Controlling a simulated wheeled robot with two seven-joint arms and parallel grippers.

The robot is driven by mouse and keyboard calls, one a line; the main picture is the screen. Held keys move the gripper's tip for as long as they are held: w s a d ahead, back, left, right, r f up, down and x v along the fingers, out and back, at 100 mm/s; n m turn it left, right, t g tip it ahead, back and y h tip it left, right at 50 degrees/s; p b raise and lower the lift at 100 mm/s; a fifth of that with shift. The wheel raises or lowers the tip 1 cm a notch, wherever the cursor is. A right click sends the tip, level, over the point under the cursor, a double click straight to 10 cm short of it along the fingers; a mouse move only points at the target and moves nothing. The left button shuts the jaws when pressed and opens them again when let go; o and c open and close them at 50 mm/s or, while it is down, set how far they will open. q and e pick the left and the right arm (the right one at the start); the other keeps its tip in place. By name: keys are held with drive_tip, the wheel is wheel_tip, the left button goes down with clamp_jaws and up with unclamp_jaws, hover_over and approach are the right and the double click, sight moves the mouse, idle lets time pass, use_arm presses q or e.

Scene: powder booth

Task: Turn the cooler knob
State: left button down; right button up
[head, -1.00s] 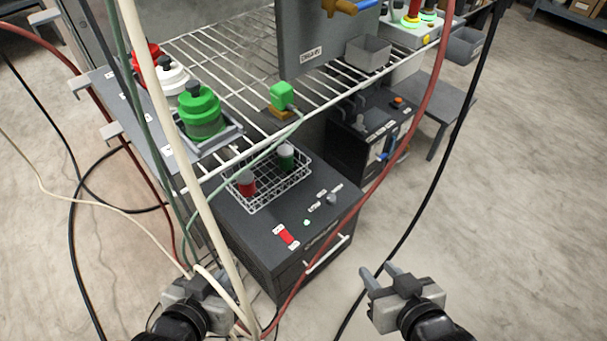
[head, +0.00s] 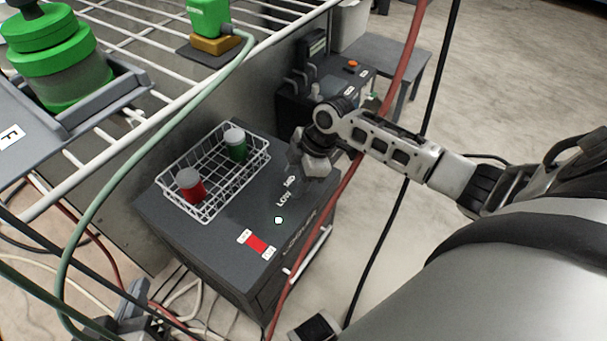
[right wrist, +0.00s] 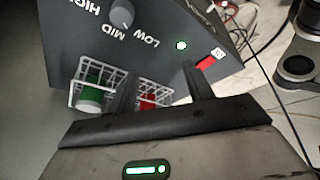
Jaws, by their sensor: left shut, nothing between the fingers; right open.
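The cooler is a dark grey box (head: 180,240) below the wire shelf. Its top bears the labels LOW and MID in the head view, where my right gripper (head: 308,160) hides the knob. In the right wrist view the round grey knob (right wrist: 122,14) sits beside LOW, MID and HIGH; I cannot tell its exact setting. My right gripper's fingers (right wrist: 160,88) are apart and empty, with the knob beyond them and not between them. My left gripper (head: 132,303) is shut and empty at the lower left, partly cut off by the frame, away from the cooler's top.
A wire basket (head: 205,205) with a red jar (head: 190,186) and a green jar (head: 236,146) stands on the cooler. A red rocker switch (head: 257,245) and a lit indicator (head: 278,220) are near its front. A red hose (head: 345,185) crosses in front.

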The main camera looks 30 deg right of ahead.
drive_tip(key=w+d+r+n+g+b, duration=0.1)
drive_tip(key=w+d+r+n+b, duration=0.15)
drive_tip(key=d, duration=0.25)
drive_tip(key=w+d+r+n+g+b, duration=0.1)
drive_tip(key=d+r+b, duration=0.2)
drive_tip(key=d, duration=0.3)
drive_tip(key=shift+y, duration=0.3)
drive_tip(key=b+x, duration=0.5)
drive_tip(key=x, duration=0.9)
drive_tip(key=shift+a, duration=0.25)
drive_tip(key=shift+a+f, duration=0.1)
drive_tip(key=shift+f, duration=0.15)
drive_tip(key=shift+a+f, duration=0.1)
drive_tip(key=shift+f, duration=0.05)
use_arm(q)
drive_tip(key=d+t+h, duration=0.1)
drive_tip(key=d+f+n+t+h, duration=0.1)
drive_tip(key=d+h, duration=0.1)
drive_tip(key=shift+w+f+n, duration=0.1)
drive_tip(key=shift+w+n, duration=0.1)
drive_tip(key=shift+n, duration=0.1)
use_arm(e)
drive_tip(key=c, duration=1)
